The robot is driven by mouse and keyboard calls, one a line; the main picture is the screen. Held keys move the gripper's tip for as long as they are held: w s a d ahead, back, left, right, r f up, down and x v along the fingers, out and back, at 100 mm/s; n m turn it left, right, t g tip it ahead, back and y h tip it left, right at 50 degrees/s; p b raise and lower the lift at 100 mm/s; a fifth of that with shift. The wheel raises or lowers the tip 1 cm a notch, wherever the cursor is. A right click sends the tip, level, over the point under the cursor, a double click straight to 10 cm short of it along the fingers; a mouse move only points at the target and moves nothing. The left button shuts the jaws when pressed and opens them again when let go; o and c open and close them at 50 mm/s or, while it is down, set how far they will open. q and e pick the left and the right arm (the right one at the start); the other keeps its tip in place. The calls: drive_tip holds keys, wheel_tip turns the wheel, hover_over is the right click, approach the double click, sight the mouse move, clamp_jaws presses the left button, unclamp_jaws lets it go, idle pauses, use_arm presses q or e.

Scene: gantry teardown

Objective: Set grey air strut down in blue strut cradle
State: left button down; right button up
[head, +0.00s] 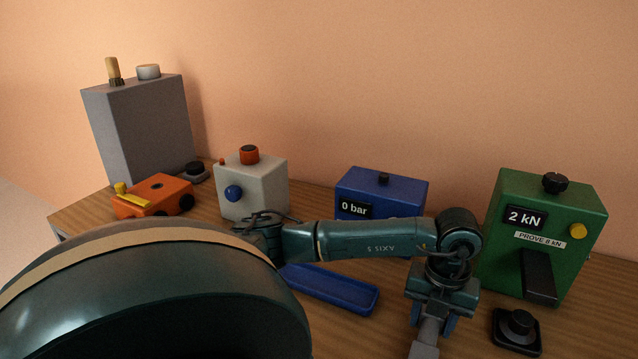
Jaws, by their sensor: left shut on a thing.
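My left gripper (433,318) points down at the lower right of the head view and is shut on the grey air strut (427,338). Only a short grey piece of the strut shows below the fingers; the rest runs out of the bottom of the picture. The blue strut cradle (335,290) is a long shallow blue tray on the table, left of the gripper and apart from it. My left forearm crosses above the cradle's far side, and its left end is partly hidden by my arm. My right gripper is not in view.
A blue box reading "0 bar" (400,190) stands behind my forearm. A green box reading "2 kN" (575,225) and a black knob on a base (517,331) stand right of the gripper. A white box (270,185), orange cart (155,195) and tall grey box (140,130) stand left.

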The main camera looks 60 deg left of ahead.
use_arm(q)
drive_tip(key=shift+r+p, duration=1.5)
drive_tip(key=shift+r, duration=0.9)
